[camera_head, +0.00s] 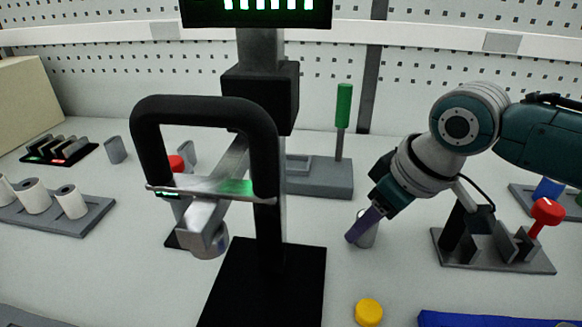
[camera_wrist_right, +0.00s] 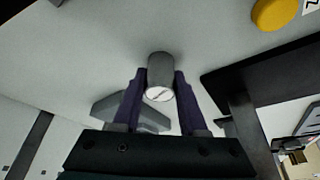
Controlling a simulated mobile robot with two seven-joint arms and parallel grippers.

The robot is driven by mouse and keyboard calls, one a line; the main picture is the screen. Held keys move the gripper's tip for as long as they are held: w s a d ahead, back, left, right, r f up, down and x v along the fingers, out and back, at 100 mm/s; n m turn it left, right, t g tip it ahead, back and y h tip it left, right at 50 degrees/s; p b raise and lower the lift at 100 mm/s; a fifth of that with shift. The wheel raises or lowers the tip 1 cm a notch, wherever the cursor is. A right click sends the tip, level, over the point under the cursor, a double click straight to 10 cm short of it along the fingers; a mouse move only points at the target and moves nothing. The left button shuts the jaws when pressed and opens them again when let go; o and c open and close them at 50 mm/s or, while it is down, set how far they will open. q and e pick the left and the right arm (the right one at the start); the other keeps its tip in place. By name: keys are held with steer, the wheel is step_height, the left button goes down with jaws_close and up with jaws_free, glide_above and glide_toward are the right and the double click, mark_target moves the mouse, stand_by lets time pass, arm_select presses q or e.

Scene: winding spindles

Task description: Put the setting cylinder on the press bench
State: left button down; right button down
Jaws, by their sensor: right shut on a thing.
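The setting cylinder, a small grey cylinder with a pale end (camera_wrist_right: 160,78), sits between the two purple fingers of my right gripper (camera_wrist_right: 155,92) in the right wrist view. In the head view my right gripper (camera_head: 363,230) points down and left, shut on the cylinder (camera_head: 368,236), whose lower part shows beside the finger. I cannot tell whether it touches the table. A tall black press with a column, a looped handle and a flat black base (camera_head: 265,285) stands left of the gripper; it looks like the press bench. My left gripper is not in view.
A yellow cap (camera_head: 368,312) lies in front of the gripper. A grey fixture with a red knob (camera_head: 546,211) stands to the right. A grey block with a green handle (camera_head: 343,105) is behind. White rolls (camera_head: 71,202) stand on a grey tray at left. A blue mat (camera_head: 490,320) lies front right.

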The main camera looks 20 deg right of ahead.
steer(key=shift+c, duration=2.2)
jaws_free()
steer(key=shift+f, duration=0.1)
steer(key=shift+r, duration=0.3)
steer(key=p+v, duration=0.3)
steer(key=v, duration=0.8)
steer(key=shift+s+r, duration=0.25)
steer(key=shift+r, duration=0.05)
